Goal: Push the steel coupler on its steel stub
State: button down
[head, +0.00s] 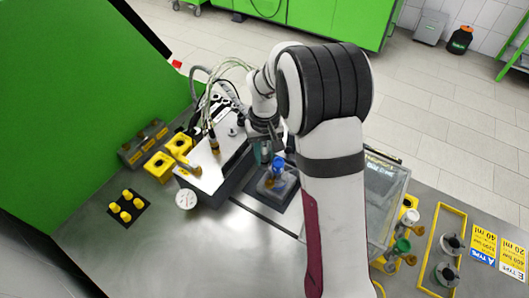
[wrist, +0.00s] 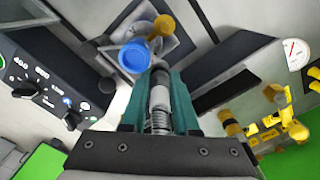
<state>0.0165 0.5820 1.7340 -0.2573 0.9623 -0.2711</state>
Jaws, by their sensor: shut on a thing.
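My gripper (wrist: 158,78) has two teal fingers shut on the steel coupler (wrist: 159,96), a grey cylinder with a coiled spring sleeve at its near end. In the head view my gripper (head: 264,150) is right of the testbench box, above a dark square pad; my arm partly hides this area. A blue round cap (wrist: 134,57) lies just beyond the coupler's far end in the wrist view, and it also shows in the head view (head: 278,163). A brass-coloured fitting (wrist: 160,27) is beside it. I cannot make out the steel stub with certainty, nor whether the coupler touches anything.
The testbench box (head: 208,170) stands left of my gripper, with hoses behind it and a gauge (head: 186,199) in front. Yellow blocks (head: 160,165) and small yellow caps (head: 126,206) are further left. A clear-walled box (head: 385,195) is right of my arm. The front left table is bare.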

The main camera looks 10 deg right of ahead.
jog(key=shift+f, duration=0.25)
dwell(0.4)
jog(key=c, duration=0.6)
grip_release()
jog(key=shift+r, duration=3.55)
jog(key=s+a+r+m, duration=0.1)
jog(key=s+m, duration=0.1)
jog(key=s, duration=0.7)
jog(key=s+a+r+m+y, duration=0.1)
jog(key=s+r, duration=0.1)
jog(key=s, duration=0.8)
jog(key=s+a+r+m, duration=0.2)
jog(key=s, duration=0.7)
jog(key=shift+s+a+m+y, duration=0.1)
jog(key=shift+s+m+y, duration=0.2)
jog(key=shift+s+y, duration=0.1)
